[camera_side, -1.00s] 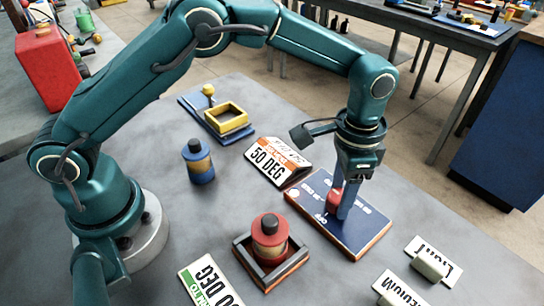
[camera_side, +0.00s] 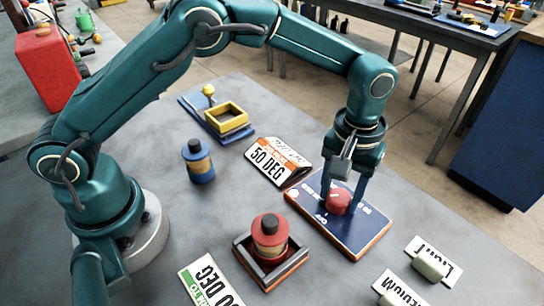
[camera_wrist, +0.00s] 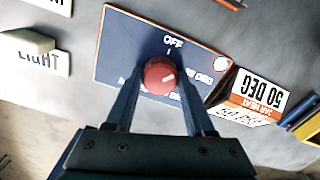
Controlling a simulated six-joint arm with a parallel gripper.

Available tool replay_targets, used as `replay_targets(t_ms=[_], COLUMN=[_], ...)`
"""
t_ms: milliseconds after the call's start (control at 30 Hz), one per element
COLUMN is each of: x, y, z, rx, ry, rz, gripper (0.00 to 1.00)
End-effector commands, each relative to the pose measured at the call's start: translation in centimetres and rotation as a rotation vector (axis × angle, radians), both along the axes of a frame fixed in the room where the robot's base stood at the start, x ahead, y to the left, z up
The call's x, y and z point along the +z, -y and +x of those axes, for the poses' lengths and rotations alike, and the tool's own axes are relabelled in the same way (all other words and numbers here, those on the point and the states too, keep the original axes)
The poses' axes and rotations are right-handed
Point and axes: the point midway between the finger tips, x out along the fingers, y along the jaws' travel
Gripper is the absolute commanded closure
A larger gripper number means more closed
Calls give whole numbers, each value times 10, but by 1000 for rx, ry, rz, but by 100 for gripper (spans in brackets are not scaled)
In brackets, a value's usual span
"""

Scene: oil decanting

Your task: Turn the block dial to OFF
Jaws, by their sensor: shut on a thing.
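The block dial is a red round knob (camera_side: 338,203) on a blue panel (camera_side: 350,238) with a wooden edge. In the wrist view the fingers (camera_wrist: 160,80) flank the knob. The fingers partly hide the panel's other lettering.
A 50 DEG sign (camera_side: 277,163) stands close behind the panel. A red bottle (camera_side: 269,238) sits in a dark tray (camera_side: 243,257) to the left front. A blue bottle (camera_side: 198,162) and a yellow open box (camera_side: 226,117) stand farther left. The LIGHT card (camera_side: 434,262) lies right of the panel.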

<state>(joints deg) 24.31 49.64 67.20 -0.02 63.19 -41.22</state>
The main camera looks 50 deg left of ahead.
Motion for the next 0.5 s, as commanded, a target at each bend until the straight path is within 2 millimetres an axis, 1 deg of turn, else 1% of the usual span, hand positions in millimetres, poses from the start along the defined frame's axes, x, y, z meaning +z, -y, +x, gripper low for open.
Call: replay_targets(t_ms=[200,500], x=[2,2], y=[0,0], z=[0,0], rx=[206,464], ry=[3,3], rz=[-2,-2], gripper=[100,100])
